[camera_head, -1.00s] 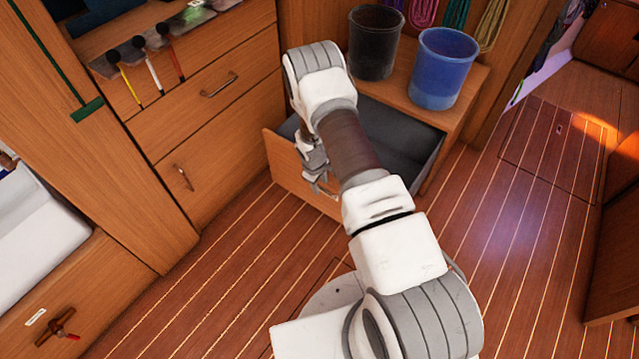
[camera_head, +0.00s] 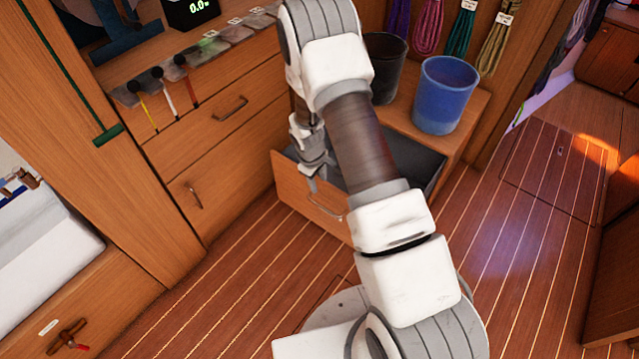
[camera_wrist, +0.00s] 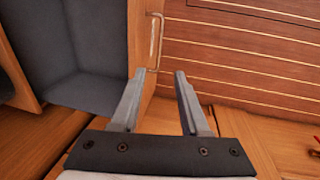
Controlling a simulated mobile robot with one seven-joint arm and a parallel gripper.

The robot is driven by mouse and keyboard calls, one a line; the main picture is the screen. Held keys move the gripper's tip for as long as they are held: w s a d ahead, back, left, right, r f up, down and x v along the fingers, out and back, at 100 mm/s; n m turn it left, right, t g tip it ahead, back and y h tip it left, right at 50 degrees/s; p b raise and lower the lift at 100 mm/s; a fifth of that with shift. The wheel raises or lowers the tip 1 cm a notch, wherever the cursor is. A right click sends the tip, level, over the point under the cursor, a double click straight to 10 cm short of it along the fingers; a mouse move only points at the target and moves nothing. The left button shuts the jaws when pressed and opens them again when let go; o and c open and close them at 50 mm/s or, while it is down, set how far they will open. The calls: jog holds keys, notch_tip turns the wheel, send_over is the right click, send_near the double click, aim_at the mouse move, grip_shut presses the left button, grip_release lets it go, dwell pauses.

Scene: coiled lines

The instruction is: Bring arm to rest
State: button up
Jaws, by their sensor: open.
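My gripper (camera_wrist: 160,80) is open and empty in the wrist view, its two grey fingers apart. The handle (camera_wrist: 154,42) of the open drawer shows just beyond and between the fingertips, and nothing is held. In the head view my arm reaches forward, with my gripper (camera_head: 314,185) hanging down by the front of the open drawer (camera_head: 300,193). The drawer is pulled out of the low cabinet, and its grey inside (camera_wrist: 75,45) looks empty where it shows. My arm hides part of the drawer in the head view.
A blue bucket (camera_head: 446,95) and a dark bucket (camera_head: 388,65) stand on the low cabinet beside my arm. A wooden cabinet with closed fronts (camera_head: 215,150) is at left. Coiled lines (camera_head: 465,30) hang behind. The plank floor (camera_head: 510,250) at right is clear.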

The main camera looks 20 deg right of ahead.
dwell(0.5)
jog(key=s+r+m+t, duration=0.1)
jog(key=s+r+m, duration=0.15)
jog(key=r, duration=1.15)
jog(key=s+r+m+t, duration=0.1)
jog(key=s+r+m, duration=0.15)
jog(key=r, duration=1.25)
jog(key=s+a+r+m+t+y, duration=0.1)
jog(key=s+r, duration=0.6)
jog(key=s, duration=0.4)
jog(key=s+r+m+t+y, duration=0.1)
jog(key=s+r+m, duration=0.1)
jog(key=s+r, duration=0.7)
notch_tip(320, 180, up, 15)
jog(key=s+p, duration=0.2)
jog(key=p, duration=1.5)
jog(key=shift+a+p, duration=0.15)
jog(key=shift+p, duration=0.15)
jog(key=shift+w+a+f, duration=0.1)
